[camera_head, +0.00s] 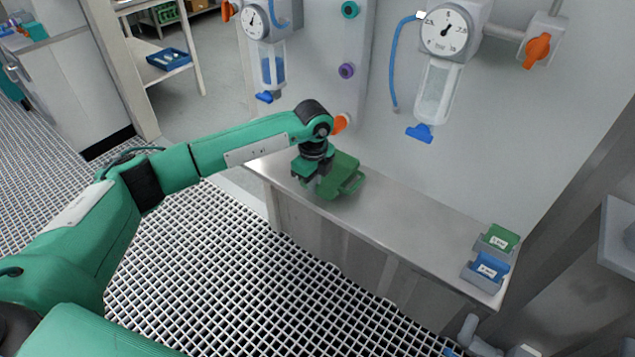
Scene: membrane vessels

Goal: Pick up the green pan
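The green pan (345,168) sits at the left part of the grey metal bench (408,222). It is a dark green open shape with a handle-like rim at its right side. My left gripper (316,178) points down over the pan's left side, and my green arm comes in from the left. The wrist hides part of the pan. The fingers are dark and small against it, so I cannot tell whether they are open or touching it. My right gripper does not show.
A green-topped box (500,238) and a blue-topped box (488,267) stand at the bench's right end. The bench's middle is clear. Gauges (443,32) with clear vessels (437,92) and blue valves (420,133) hang on the wall above. Grating floor (230,270) lies in front.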

